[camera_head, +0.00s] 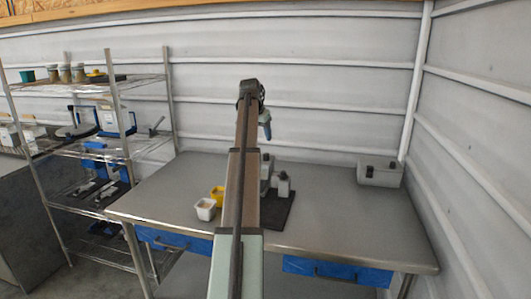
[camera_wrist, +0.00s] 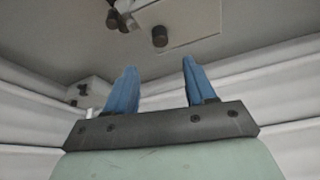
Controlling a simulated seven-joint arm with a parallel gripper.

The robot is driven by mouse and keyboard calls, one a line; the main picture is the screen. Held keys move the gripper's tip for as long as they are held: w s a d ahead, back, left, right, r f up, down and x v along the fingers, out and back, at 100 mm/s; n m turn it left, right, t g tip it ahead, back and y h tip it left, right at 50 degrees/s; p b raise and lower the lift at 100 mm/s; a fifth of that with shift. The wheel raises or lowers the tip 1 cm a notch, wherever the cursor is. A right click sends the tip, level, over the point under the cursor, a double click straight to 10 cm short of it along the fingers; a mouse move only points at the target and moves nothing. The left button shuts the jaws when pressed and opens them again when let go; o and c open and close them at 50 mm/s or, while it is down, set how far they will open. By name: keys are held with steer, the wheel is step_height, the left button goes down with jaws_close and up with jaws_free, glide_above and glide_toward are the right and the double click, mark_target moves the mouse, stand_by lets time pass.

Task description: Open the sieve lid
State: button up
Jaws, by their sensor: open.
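A grey-white device (camera_head: 283,185) with upright parts stands on a black mat on the table, partly hidden behind my arm. I cannot make out the sieve lid on it. In the wrist view, a pale part (camera_wrist: 190,22) with a dark round knob (camera_wrist: 160,37) is cut off by the top edge; I cannot tell whether it is the lid. My gripper (camera_head: 266,128) is raised above the table, beyond and above the device in the head view. In the wrist view my gripper (camera_wrist: 156,65) has its two blue fingers spread apart, with nothing between them.
A white tub (camera_head: 205,210) and a yellow tub (camera_head: 217,195) stand left of the device. A grey box (camera_head: 380,173) is at the table's back right. A wire shelf (camera_head: 120,145) with tools stands left. The right part of the tabletop (camera_head: 345,220) is clear.

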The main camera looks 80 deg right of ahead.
mark_target(266, 154)
steer(key=x, duration=0.9)
steer(key=shift+d+f, duration=0.2)
steer(key=shift+f, duration=0.1)
steer(key=shift+c, duration=0.4)
jaws_close()
